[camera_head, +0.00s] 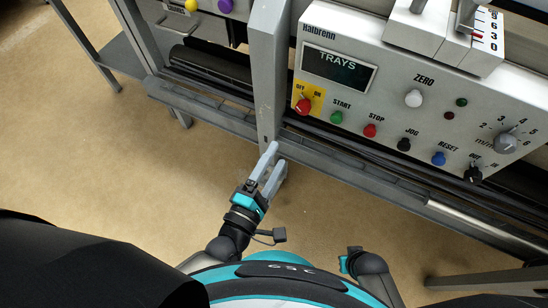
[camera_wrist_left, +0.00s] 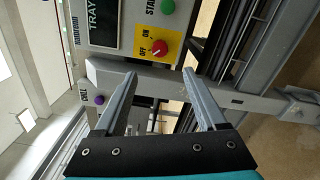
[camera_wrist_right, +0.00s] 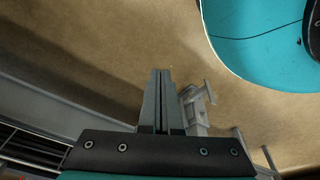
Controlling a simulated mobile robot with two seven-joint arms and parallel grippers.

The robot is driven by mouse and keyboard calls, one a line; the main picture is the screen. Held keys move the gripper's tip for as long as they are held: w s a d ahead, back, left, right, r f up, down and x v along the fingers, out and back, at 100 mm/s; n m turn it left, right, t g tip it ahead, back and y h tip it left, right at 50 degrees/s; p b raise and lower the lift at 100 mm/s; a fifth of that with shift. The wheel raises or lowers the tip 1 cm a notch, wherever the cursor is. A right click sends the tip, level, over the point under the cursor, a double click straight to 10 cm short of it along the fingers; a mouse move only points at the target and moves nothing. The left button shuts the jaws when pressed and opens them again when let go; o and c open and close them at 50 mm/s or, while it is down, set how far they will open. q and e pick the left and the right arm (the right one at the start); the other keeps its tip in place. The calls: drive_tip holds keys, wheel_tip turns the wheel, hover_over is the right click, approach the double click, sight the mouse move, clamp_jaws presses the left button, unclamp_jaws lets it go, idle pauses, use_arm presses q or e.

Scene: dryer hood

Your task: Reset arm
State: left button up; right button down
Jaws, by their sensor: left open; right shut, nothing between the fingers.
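My left gripper (camera_head: 272,173) is open and empty in the head view, in front of the grey upright post (camera_head: 268,75) of the machine. In the left wrist view its two fingers (camera_wrist_left: 160,92) are spread apart, with the control panel beyond them. The red OFF/ON knob (camera_wrist_left: 160,47) shows above the fingers there, apart from them. My right gripper (camera_wrist_right: 162,75) is shut and empty in the right wrist view, over the tan floor. In the head view only part of my right arm shows at the bottom, and its fingers cannot be made out.
The control panel (camera_head: 400,110) carries a TRAYS display (camera_head: 339,68), several coloured buttons and the OFF/ON knob (camera_head: 303,105). A grey rail (camera_head: 335,152) runs along the machine's lower front. Open floor (camera_head: 120,150) lies to the left of my left arm.

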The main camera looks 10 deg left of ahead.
use_arm(q)
drive_tip(key=s+a+f+m+g+y+p, duration=0.1)
drive_tip(key=s+a+f+m+g, duration=0.1)
drive_tip(key=a+f+m+g, duration=0.5)
drive_tip(key=s+a+f+m+y+p, duration=0.15)
drive_tip(key=f+m, duration=0.25)
drive_tip(key=f, duration=0.7)
drive_tip(key=s+a+f+m+g+y, duration=0.1)
drive_tip(key=s+a+f+m+g, duration=0.1)
drive_tip(key=s, duration=0.4)
drive_tip(key=s+a+f+m+g+y+p, duration=0.1)
drive_tip(key=s+a+f+m+g, duration=0.2)
drive_tip(key=s+a+f+m, duration=0.1)
drive_tip(key=s+a+f+m+g+y+p, duration=0.1)
drive_tip(key=s+a+f+m+g, duration=0.2)
drive_tip(key=s, duration=0.5)
wheel_tip(320, 180, down, 2)
drive_tip(key=shift+a+y, duration=0.35)
drive_tip(key=shift+a, duration=0.35)
use_arm(e)
drive_tip(key=s+d+f, duration=0.2)
drive_tip(key=s+d, duration=0.3)
drive_tip(key=s, duration=0.2)
drive_tip(key=shift+s+f, duration=0.25)
drive_tip(key=shift+s, duration=0.1)
use_arm(q)
drive_tip(key=shift+s, duration=0.1)
